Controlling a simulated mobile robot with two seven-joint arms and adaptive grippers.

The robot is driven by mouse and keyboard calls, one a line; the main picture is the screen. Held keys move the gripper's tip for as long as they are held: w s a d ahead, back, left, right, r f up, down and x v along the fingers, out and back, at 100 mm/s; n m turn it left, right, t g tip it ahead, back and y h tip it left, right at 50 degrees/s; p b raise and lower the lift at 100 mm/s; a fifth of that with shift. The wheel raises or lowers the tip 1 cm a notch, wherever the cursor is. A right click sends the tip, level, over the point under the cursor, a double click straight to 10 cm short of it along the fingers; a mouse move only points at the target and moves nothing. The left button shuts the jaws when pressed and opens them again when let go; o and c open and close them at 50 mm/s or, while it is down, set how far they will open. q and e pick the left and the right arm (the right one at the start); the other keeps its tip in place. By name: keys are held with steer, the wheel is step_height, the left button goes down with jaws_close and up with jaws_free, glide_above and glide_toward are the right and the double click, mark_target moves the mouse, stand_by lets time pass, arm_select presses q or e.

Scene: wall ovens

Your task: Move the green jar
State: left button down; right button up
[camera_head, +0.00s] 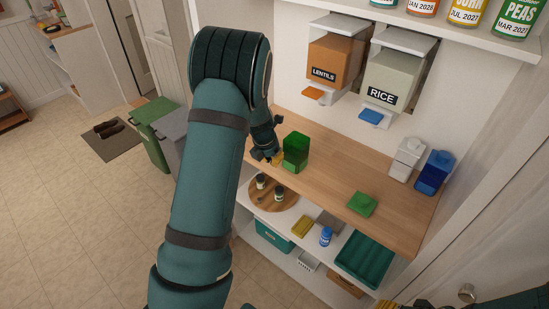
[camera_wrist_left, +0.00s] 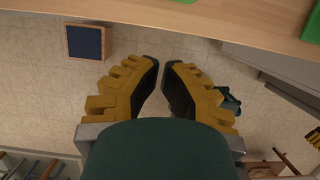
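The green jar (camera_head: 296,152), a dark-green translucent block shape, stands upright near the left end of the wooden counter (camera_head: 330,178). A flat green lid-like piece (camera_head: 362,204) lies separately on the counter, toward the front right. My left gripper (camera_head: 268,156) is at the counter's left edge, just left of the jar and apart from it. In the left wrist view its yellow fingers (camera_wrist_left: 160,64) leave a narrow empty gap, with floor showing between them. Green pieces show at that view's top edge, mostly cut off. My right gripper (camera_head: 392,303) shows only partly at the bottom edge.
Lentils (camera_head: 335,62) and rice (camera_head: 391,80) dispensers hang above the counter. White (camera_head: 407,160) and blue (camera_head: 434,173) containers stand at its right. Shelves below hold a round wooden tray (camera_head: 263,201), a teal tray (camera_head: 364,262) and small items. The counter middle is clear.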

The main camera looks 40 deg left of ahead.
mark_target(296, 153)
arm_select(q)
steer(key=w+f, duration=0.1)
steer(key=f, duration=0.1)
steer(key=w+f, duration=0.2)
steer(key=f, duration=0.1)
steer(key=w+f, duration=0.2)
steer(key=shift+d+f+b, duration=0.2)
steer(key=shift+b, duration=0.2)
steer(key=shift+w, duration=0.6)
